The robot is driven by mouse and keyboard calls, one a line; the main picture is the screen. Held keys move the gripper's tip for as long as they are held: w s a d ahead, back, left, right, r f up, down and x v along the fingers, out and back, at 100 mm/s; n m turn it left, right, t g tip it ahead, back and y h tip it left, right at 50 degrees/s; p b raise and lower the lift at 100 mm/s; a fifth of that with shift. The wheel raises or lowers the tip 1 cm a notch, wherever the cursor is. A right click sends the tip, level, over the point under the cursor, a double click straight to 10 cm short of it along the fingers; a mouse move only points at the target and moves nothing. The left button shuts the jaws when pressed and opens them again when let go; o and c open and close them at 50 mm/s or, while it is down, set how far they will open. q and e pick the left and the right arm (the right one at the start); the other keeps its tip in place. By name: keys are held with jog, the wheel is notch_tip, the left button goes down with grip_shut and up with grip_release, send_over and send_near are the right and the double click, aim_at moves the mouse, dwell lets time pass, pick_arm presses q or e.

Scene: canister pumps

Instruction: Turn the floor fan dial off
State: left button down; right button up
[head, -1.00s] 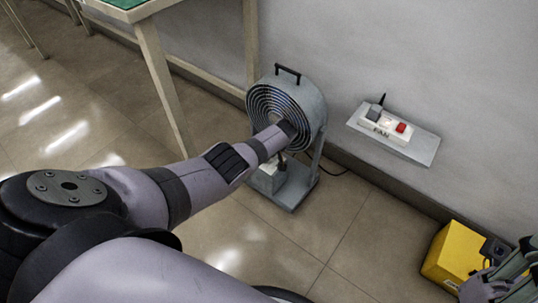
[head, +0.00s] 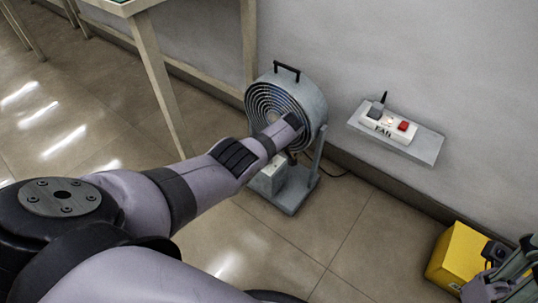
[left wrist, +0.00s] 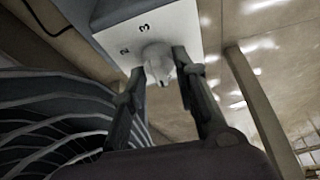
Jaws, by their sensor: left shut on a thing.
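The grey floor fan (head: 318,100) stands on the floor by the wall, with a round wire grille and a top handle. Its control box (head: 270,178) sits low on the base. In the left wrist view, the box's white panel (left wrist: 185,22) shows the numbers 2 and 3. The pale dial (left wrist: 158,52) sticks out from it. My left gripper (left wrist: 156,70) has its fingers on both sides of the dial, shut on it. The dial's pointer setting is unclear. My right gripper (head: 505,277) is partly cut off at the lower right; its jaw opening is unclear.
A wall shelf (head: 425,150) holds a white power strip labelled FAN (head: 388,124) with a plug and red switch. A yellow box (head: 455,252) stands near my right gripper. A table leg (head: 165,85) is left of the fan.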

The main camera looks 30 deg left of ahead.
pick_arm(q)
jog(key=shift+a, duration=0.1)
jog(key=c, duration=1.5)
grip_release()
jog(key=shift+r, duration=0.15)
jog(key=shift+d+r, duration=0.35)
jog(key=shift+r, duration=0.15)
jog(key=v, duration=1)
jog(key=shift+s+r, duration=0.1)
jog(key=shift+r, duration=0.2)
